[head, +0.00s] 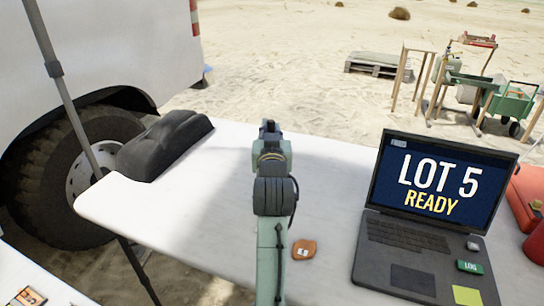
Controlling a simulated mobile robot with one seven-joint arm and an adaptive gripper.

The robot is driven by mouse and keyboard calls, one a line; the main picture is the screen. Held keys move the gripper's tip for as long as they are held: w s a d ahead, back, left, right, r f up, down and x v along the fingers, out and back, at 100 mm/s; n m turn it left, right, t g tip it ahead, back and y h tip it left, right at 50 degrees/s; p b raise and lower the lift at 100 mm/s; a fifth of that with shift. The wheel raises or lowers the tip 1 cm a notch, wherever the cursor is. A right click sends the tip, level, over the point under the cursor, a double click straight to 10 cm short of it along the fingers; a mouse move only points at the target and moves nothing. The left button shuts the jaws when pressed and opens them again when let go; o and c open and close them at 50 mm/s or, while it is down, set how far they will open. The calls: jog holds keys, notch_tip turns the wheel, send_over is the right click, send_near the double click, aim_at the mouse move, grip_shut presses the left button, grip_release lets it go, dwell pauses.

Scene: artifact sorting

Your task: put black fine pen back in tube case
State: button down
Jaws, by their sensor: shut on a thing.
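My arm reaches forward over the white table (205,215), and only its green and dark links show in the head view. The jaws of my gripper are hidden behind my own arm, so I cannot see what is between them. I cannot make out the black fine pen or the tube case anywhere in this view.
A laptop (408,240) reading "LOT 5 READY" stands at the right, beside a red object (527,200). A small orange-brown piece (304,250) lies left of it. A dark lumpy object (163,145) sits at the table's far left, near a vehicle's wheel. The left tabletop is mostly bare.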

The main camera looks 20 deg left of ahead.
jog(key=shift+f, duration=2.9)
jog(key=shift+f, duration=0.15)
jog(key=c, duration=1.6)
grip_release()
